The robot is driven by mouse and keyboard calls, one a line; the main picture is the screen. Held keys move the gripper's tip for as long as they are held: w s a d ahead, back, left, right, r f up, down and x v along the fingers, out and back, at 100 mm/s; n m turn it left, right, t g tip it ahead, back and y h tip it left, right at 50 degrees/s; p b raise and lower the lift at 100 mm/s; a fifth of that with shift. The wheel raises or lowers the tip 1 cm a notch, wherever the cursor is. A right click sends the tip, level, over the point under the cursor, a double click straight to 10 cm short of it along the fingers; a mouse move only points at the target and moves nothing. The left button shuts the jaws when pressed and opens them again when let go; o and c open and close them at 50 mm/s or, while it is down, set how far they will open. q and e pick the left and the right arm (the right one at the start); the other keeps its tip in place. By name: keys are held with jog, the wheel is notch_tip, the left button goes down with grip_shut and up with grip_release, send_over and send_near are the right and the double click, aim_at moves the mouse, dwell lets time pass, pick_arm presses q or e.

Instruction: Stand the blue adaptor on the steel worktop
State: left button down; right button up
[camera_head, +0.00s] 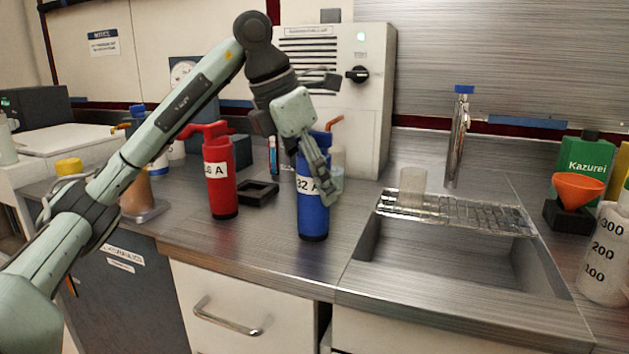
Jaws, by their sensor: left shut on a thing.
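The blue adaptor (313,218), with a white label reading "32 A", is upright near the front of the steel worktop (270,236). Its black foot is at or just above the surface; I cannot tell whether it touches. My left gripper (326,184) comes down from above and is shut on the blue adaptor, its fingers covering part of the upper body and label. My right gripper is not in view.
A red adaptor (221,182) stands to the left. A black square holder (259,193) lies between and behind the two. A grey cabinet (365,110) stands behind.

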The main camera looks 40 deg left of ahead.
pick_arm(q)
jog(key=c, duration=0.8)
grip_release()
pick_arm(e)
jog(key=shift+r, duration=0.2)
pick_arm(q)
jog(key=shift+r, duration=0.1)
jog(key=shift+r, duration=0.35)
jog(key=p+v, duration=0.1)
jog(key=v, duration=0.2)
jog(key=shift+r, duration=0.15)
jog(key=shift+p+v, duration=1.45)
jog(key=shift+v, duration=2.65)
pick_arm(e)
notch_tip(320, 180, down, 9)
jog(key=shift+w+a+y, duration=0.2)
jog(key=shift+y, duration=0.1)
pick_arm(q)
jog(key=shift+s, duration=0.1)
